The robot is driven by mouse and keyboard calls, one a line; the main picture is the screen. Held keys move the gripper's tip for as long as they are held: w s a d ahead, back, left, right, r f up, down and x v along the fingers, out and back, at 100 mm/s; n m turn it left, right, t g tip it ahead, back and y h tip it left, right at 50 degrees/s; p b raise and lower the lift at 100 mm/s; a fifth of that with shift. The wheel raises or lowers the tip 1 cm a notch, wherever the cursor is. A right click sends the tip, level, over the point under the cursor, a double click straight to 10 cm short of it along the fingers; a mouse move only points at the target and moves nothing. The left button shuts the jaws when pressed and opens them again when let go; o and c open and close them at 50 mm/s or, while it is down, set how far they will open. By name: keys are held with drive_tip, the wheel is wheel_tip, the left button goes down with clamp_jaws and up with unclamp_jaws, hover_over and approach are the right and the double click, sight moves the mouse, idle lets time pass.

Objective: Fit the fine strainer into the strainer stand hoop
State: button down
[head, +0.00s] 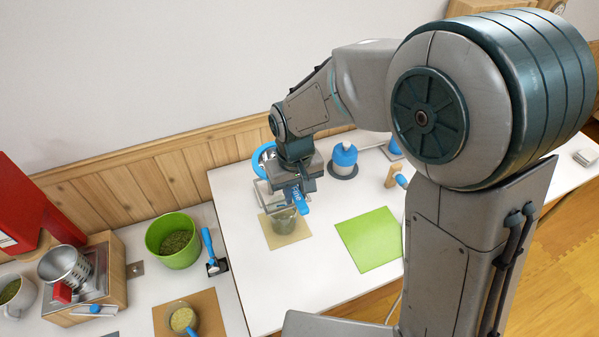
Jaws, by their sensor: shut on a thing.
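My gripper (298,190) is shut on a blue handle with lettering, which I take to be that of the fine strainer (300,203). The gripper is over the tan mat (292,238) on the white table. A greyish-green, see-through round body (284,220) shows just below the handle, over the mat. I cannot tell whether it is the strainer's basket or a separate jar. A pale frame (263,190) shows left of the gripper, partly hidden. I cannot make out the strainer stand hoop for certain.
A blue-rimmed bowl (260,157) is behind my gripper, with a blue-topped jar (344,158) to its right. A green mat (369,239) lies bare.

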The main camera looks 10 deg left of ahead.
drive_tip(key=shift+s+r, duration=0.1)
drive_tip(key=shift+s, duration=0.05)
drive_tip(key=shift+d, duration=0.1)
drive_tip(key=shift+f+b, duration=0.3)
drive_tip(key=shift+b, duration=0.05)
drive_tip(key=shift+f+b, duration=2.3)
drive_tip(key=shift+f, duration=0.55)
drive_tip(key=shift+f+b, duration=1.95)
drive_tip(key=shift+f, duration=0.4)
drive_tip(key=c, duration=1.2)
unclamp_jaws()
drive_tip(key=shift+r, duration=0.1)
